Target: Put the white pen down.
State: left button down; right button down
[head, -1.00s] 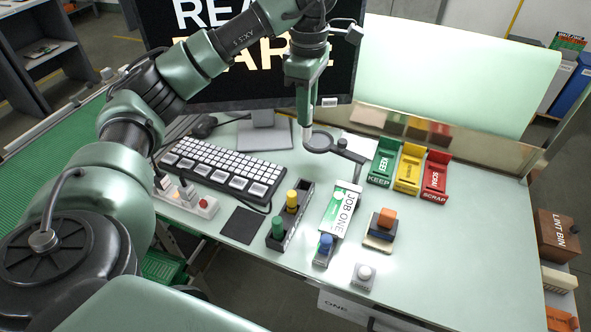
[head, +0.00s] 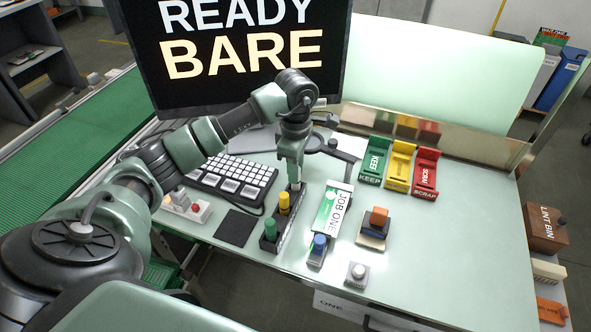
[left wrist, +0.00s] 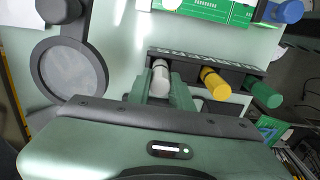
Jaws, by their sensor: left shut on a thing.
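My left gripper (head: 294,178) is shut on the white pen (left wrist: 160,80), which it holds upright at the far end of the dark pen rack (head: 270,246). The rack also shows in the left wrist view (left wrist: 190,58). The yellow pen (head: 284,203) and the green pen (head: 270,229) stand in the rack, the yellow one nearest my gripper. The fingers hide much of the white pen. I cannot tell whether its lower end is inside the rack's slot. My right gripper is not in view.
A keyboard (head: 235,180) is to the left, a magnifier (left wrist: 70,78) behind. Coloured KEEP and SCRAP bins stand at the back right.

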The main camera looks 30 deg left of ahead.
pick_arm(q)
jog(key=shift+f, duration=0.4)
jog(key=shift+f, duration=0.1)
jog(key=shift+f, duration=0.15)
jog(key=c, duration=1.3)
grip_release()
jog(key=shift+o, duration=0.2)
